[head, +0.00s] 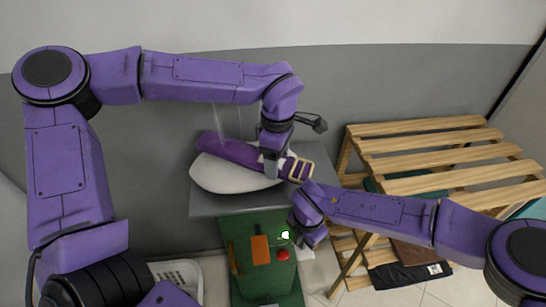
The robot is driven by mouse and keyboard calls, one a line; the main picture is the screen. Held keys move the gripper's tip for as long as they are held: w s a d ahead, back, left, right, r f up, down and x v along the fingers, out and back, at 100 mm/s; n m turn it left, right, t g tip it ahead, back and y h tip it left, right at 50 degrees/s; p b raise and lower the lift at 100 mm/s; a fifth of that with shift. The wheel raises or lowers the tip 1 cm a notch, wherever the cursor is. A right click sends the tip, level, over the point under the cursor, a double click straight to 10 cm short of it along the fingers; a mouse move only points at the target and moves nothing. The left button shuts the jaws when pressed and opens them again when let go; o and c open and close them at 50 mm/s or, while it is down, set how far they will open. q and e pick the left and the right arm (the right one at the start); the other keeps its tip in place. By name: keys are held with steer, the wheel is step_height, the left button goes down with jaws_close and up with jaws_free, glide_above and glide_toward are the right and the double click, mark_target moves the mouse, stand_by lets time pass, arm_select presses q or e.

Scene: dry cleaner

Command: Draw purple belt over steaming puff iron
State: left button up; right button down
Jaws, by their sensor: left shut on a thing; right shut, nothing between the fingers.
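The purple belt (232,151) lies across the top of the puff iron (218,178), a white rounded pad on a grey stand. Its gold buckle (297,169) is at the right end, past the pad's right side. Faint steam rises at the belt's left end. My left gripper (270,172) reaches down from above and is shut on the belt near the buckle, hiding part of it. My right gripper (299,243) is shut and empty, in front of the stand, below and to the right of the belt.
A green surface (263,224) in front holds an orange item (261,250), a red round item (283,254) and a wooden-handled tool (233,258). A slatted wooden rack (430,140) stands on the right. A white basket (180,275) is at lower left. A grey wall closes the back.

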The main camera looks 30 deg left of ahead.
mark_target(296, 168)
arm_select(q)
steer(key=shift+d+f, duration=0.15)
steer(key=shift+d, duration=0.35)
steer(key=shift+d+f, duration=0.15)
steer(key=shift+d, duration=0.35)
arm_select(e)
steer(key=shift+d+f, duration=0.1)
steer(key=shift+d, duration=0.1)
arm_select(q)
steer(key=shift+w+d+r, duration=0.1)
steer(key=shift+w+d, duration=0.2)
steer(key=shift+d, duration=0.45)
steer(key=shift+w+d+r, duration=0.1)
steer(key=shift+w+d, duration=0.15)
steer(key=shift+d, duration=0.45)
arm_select(e)
steer(key=shift+w, duration=0.2)
